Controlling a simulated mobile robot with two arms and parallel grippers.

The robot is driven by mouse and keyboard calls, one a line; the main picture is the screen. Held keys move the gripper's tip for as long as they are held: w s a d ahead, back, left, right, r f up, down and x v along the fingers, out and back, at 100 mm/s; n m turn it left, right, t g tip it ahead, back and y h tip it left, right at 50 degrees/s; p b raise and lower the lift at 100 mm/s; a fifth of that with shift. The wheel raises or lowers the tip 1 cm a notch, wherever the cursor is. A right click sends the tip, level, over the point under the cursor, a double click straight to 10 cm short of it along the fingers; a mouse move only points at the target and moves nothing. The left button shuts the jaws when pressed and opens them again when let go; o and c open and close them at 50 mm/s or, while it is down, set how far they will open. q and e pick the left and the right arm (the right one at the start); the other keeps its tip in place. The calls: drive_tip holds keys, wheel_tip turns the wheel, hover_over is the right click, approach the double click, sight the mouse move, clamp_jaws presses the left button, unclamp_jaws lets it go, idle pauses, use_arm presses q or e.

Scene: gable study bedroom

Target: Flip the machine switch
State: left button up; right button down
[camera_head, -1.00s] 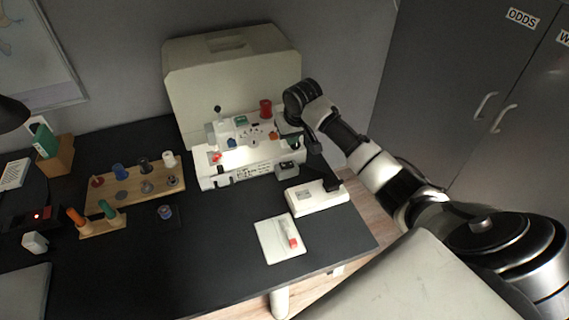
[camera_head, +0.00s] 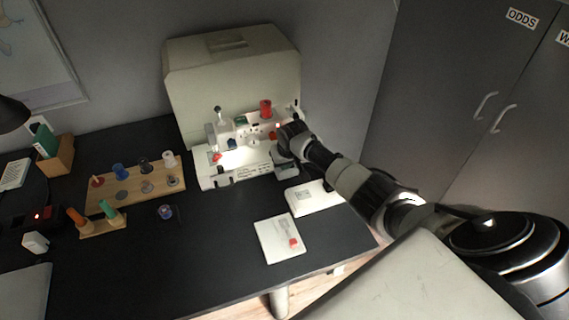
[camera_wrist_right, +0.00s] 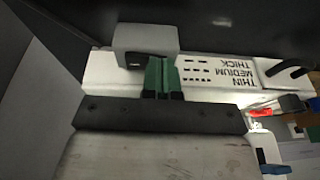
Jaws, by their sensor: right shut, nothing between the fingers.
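The machine is a white sewing machine (camera_head: 228,168) at the back of the black desk, with small coloured knobs and a lit front. A grey block with a dark slot (camera_wrist_right: 146,40) sits on it in the right wrist view, beside the printed words THIN, MEDIUM, THICK. I cannot tell for certain that this block is the switch. My right gripper (camera_head: 284,152) is at the machine's right end. Its green fingertips (camera_wrist_right: 161,68) are shut and empty, close against the block; I cannot tell if they touch. My left gripper is not in view.
A beige case (camera_head: 230,80) stands behind the machine. A white box (camera_head: 312,197) and a white pad (camera_head: 278,238) lie in front at the right. A wooden spool rack (camera_head: 130,190) is at the left. Grey cabinets (camera_head: 455,90) stand at the right.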

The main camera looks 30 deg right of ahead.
drive_tip(key=shift+f, duration=0.15)
drive_tip(key=shift+a+f, duration=0.1)
drive_tip(key=shift+f, duration=0.15)
idle(0.3)
drive_tip(key=shift+s+d+r+p, duration=0.1)
drive_tip(key=shift+d+r+p, duration=0.1)
drive_tip(key=shift+d, duration=0.2)
drive_tip(key=shift+s+d+r+p, duration=0.1)
drive_tip(key=shift+d+r+p, duration=0.1)
drive_tip(key=shift+d, duration=0.15)
drive_tip(key=shift+f, duration=0.1)
